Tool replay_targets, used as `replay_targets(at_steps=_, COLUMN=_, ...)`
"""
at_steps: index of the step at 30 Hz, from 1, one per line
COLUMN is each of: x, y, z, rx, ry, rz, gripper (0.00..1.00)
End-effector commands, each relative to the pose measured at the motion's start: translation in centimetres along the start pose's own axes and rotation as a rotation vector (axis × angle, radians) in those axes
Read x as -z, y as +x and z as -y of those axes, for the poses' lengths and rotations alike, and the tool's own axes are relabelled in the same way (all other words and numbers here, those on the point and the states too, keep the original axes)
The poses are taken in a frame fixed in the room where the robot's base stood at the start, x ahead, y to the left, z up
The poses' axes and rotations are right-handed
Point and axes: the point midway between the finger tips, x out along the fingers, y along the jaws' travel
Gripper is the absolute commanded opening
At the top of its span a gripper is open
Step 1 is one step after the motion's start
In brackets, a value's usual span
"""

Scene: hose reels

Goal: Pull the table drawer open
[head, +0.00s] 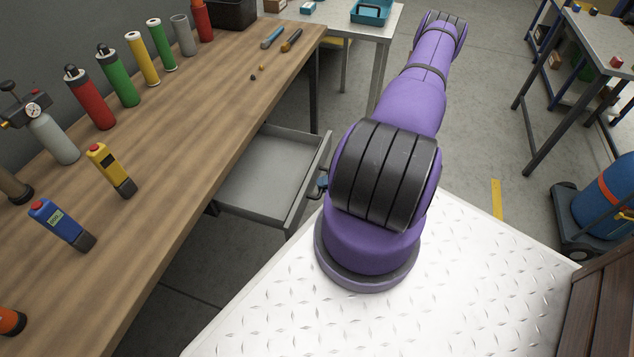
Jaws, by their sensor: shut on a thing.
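The grey table drawer (262,180) stands pulled out from under the wooden workbench (190,110), and its empty inside shows. Its front panel (309,180) faces right, towards my arm. The tip of my gripper (322,182) shows as a small dark and blue part at the outer side of the front panel. It is shut on the drawer handle. My purple arm hides most of the gripper and the handle.
Several coloured cylinders (120,75) line the back of the bench. A yellow device (110,170) and a blue device (62,224) lie nearer. Screwdriver-like tools (291,40) lie at its far end. A blue tank on a cart (607,205) stands at right. Floor between is clear.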

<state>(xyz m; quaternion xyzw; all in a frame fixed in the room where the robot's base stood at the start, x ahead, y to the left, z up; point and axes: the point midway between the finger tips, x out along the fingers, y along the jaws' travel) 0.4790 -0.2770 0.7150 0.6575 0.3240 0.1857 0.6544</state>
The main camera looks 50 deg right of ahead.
Motion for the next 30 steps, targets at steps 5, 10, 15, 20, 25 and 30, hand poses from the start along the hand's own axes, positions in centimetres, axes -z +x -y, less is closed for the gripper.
replay_targets(at_steps=5, x=0.0, y=0.0, z=0.0, rx=0.001, ry=0.000, rz=0.000, gripper=0.00)
replay_targets(at_steps=10, x=0.0, y=0.0, z=0.0, rx=0.001, ry=0.000, rz=0.000, gripper=0.28)
replay_targets(at_steps=15, x=0.0, y=0.0, z=0.0, rx=0.001, ry=0.000, rz=0.000, gripper=0.39)
replay_targets(at_steps=20, x=0.0, y=-0.1, z=0.0, rx=0.001, ry=0.000, rz=0.000, gripper=0.39)
replay_targets(at_steps=25, x=-0.1, y=-1.4, z=0.0, rx=0.002, ry=-0.001, rz=0.001, gripper=0.39)
replay_targets(at_steps=30, x=-0.1, y=-4.4, z=0.0, rx=0.003, ry=-0.002, rz=0.001, gripper=0.39)
